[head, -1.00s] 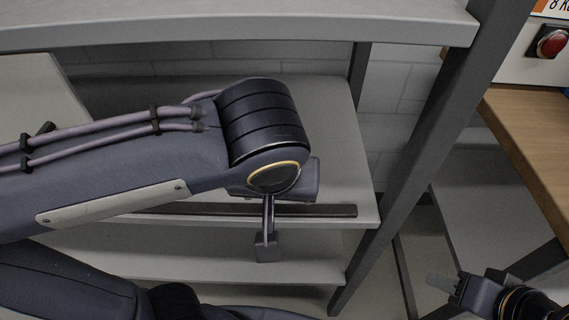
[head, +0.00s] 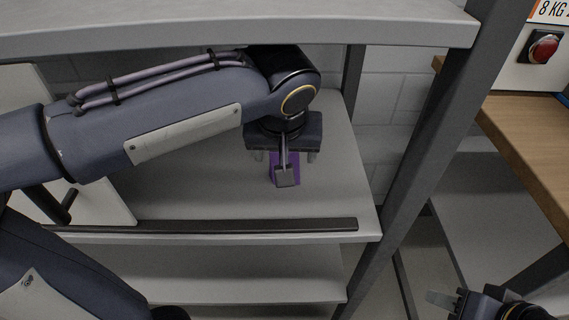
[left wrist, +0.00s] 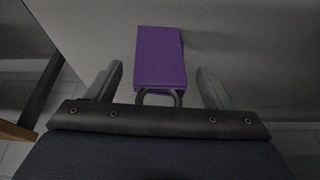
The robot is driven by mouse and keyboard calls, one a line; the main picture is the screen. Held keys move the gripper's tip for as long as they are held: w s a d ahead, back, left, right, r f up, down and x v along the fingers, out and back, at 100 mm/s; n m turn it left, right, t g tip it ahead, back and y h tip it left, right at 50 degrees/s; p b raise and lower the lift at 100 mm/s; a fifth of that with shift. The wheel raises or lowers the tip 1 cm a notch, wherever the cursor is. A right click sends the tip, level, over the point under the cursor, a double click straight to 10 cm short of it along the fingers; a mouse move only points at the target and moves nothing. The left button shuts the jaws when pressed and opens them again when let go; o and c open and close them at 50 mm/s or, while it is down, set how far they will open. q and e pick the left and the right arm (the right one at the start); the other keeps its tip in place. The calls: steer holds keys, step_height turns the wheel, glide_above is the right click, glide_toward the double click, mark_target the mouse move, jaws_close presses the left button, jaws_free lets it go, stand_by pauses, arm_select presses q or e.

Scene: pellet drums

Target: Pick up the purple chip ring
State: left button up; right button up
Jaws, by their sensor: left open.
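The purple chip ring (head: 297,168) is on the pale middle shelf, partly hidden behind my left wrist's bracket. In the left wrist view it is a purple rectangular block (left wrist: 161,58), with a dark loop (left wrist: 160,95) at its near end. My left gripper (head: 285,157) is open, its fingers pointing down at the shelf. The left wrist view shows the gripper's fingers (left wrist: 160,72) on either side of the block, with gaps on both sides. My right gripper (head: 443,301) is at the lower right, away from the shelf; its opening is unclear.
An upper shelf board (head: 220,27) overhangs my left arm. A dark strip (head: 240,225) runs along the middle shelf's front edge. A grey upright post (head: 420,150) stands right of it.

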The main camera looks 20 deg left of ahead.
arm_select(q)
steer(key=shift+w+a+f+b, duration=0.1)
steer(key=shift+w+f+b, duration=0.25)
steer(key=shift+f, duration=0.25)
steer(key=shift+c, duration=0.4)
steer(key=c, duration=1)
steer(key=shift+r, duration=0.1)
steer(key=shift+r+p, duration=0.35)
steer(key=shift+r, duration=0.6)
steer(key=s+d, duration=0.1)
steer(key=s, duration=0.5)
steer(key=s+d+p, duration=0.1)
steer(key=s, duration=0.4)
steer(key=s+d, duration=0.1)
steer(key=s, duration=0.5)
steer(key=shift+s+d+f, duration=0.25)
steer(key=shift+s+d, duration=0.05)
steer(key=shift+s, duration=0.05)
